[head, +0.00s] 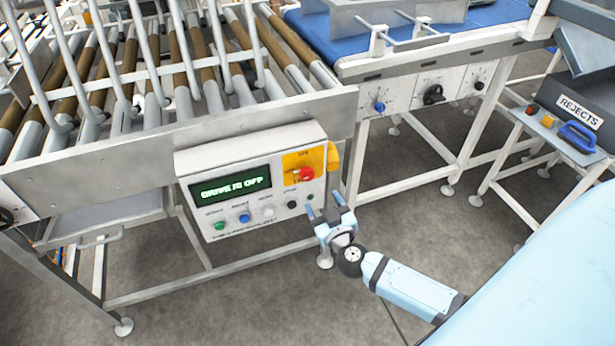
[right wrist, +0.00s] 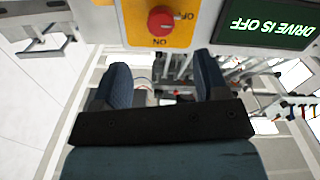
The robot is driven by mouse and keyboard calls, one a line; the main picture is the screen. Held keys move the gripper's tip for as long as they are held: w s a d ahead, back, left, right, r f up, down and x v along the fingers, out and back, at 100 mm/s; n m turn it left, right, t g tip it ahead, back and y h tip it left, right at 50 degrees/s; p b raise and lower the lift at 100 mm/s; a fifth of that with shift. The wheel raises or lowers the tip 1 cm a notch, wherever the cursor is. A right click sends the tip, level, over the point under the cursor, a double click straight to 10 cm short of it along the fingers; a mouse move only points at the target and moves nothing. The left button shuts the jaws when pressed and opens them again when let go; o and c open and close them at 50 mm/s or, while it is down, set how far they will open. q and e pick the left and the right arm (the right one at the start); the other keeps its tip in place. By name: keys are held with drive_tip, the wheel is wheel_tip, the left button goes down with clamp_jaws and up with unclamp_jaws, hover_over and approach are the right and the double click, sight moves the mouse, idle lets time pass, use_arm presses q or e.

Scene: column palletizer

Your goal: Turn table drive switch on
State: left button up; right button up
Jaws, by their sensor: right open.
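A white control panel (head: 262,222) is fixed to the front of the roller table. Its green-lit display (head: 230,188) reads "DRIVE IS OFF" and also shows in the right wrist view (right wrist: 265,22). To the display's right is a yellow plate (head: 291,161) with a red rotary switch (head: 306,174). In the right wrist view the red switch (right wrist: 162,20) appears upside down, between labels OFF and ON. My right gripper (head: 324,206) is open and empty, just below and right of the switch, apart from it. Its two fingers (right wrist: 164,80) show below the switch in the wrist view. My left gripper is out of view.
Green, blue and white buttons (head: 244,218) sit below the display. The roller table (head: 150,75) with upright bars fills the upper left. A blue belt conveyor (head: 345,30) is behind. A REJECTS station (head: 577,112) stands right. The floor in front is clear.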

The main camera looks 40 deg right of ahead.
sight(309, 178)
drive_tip(key=b+x, duration=0.1)
drive_tip(key=x, duration=0.9)
drive_tip(key=shift+a, duration=0.1)
drive_tip(key=shift+w, duration=0.65)
